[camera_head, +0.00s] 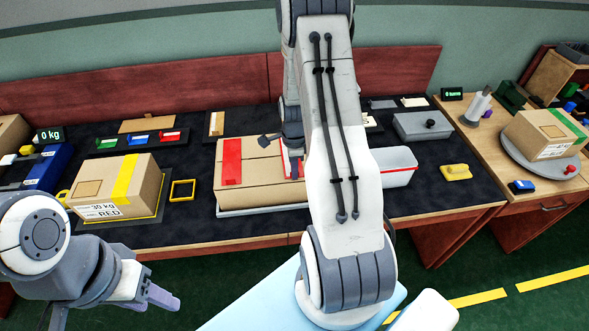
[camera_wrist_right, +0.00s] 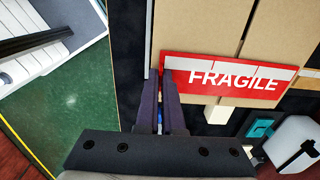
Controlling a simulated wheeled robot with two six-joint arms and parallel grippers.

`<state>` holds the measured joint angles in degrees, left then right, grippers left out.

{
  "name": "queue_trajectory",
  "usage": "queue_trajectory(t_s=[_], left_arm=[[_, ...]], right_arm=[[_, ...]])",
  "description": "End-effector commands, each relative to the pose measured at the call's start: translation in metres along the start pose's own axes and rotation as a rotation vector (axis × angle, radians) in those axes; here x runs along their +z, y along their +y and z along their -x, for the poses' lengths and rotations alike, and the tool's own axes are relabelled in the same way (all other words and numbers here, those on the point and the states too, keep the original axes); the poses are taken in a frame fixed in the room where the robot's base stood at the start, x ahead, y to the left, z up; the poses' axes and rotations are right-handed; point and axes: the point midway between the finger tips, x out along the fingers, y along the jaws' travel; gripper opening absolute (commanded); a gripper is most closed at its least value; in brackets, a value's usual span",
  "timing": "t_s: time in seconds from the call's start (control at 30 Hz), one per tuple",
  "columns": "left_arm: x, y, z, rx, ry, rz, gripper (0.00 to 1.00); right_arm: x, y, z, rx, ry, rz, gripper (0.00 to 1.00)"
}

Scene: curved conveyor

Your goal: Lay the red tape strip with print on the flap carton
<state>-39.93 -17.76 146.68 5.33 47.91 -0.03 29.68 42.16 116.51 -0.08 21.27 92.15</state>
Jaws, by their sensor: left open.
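The flap carton (camera_head: 262,164) stands at the middle of the table, with a red band (camera_head: 232,158) across its left part. The red tape strip (camera_wrist_right: 228,82) shows in the right wrist view, with white "FRAGILE" print facing up and a white band along its upper edge. It lies across the view at the carton's edge (camera_wrist_right: 212,30); whether it touches the cardboard is unclear. My right gripper (camera_wrist_right: 162,82) is nearly closed, its fingertips at the strip's left end. My left gripper (camera_head: 150,298) is open and empty, low at left.
A labelled carton (camera_head: 118,186) with yellow tape stands at left, beside a yellow frame (camera_head: 182,190). A pale bin (camera_head: 398,166), a grey box (camera_head: 422,126) and a yellow block (camera_head: 456,172) lie right of my arm. Another carton (camera_head: 540,132) sits on a round stand.

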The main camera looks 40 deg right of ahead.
Motion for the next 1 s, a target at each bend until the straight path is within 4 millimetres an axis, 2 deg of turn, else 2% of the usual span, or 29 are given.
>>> queue_trajectory(t_s=[0.17,0.2,0.27,0.67,0.77,1.0], left_arm=[[0.0,0.0,0.0,0.0,0.0,0.0,0.5],[0.0,0.0,0.0,0.0,0.0,0.0,0.5],[0.0,0.0,0.0,0.0,0.0,0.0,0.5],[0.0,0.0,-0.001,0.0,0.0,0.0,0.5],[0.0,0.0,-0.003,0.0,0.0,0.0,0.5],[0.001,-0.001,-0.01,0.0,0.0,0.0,0.5]], right_arm=[[0.0,0.0,0.0,0.0,0.0,0.0,0.0],[0.0,0.0,0.0,0.0,0.0,0.0,0.16],[0.0,0.0,0.0,0.0,0.0,0.0,0.39],[0.0,0.0,0.005,-0.001,0.0,0.0,0.39],[0.0,-0.001,0.018,-0.004,0.0,0.0,0.39],[0.0,-0.002,0.067,-0.006,0.0,0.0,0.39]])
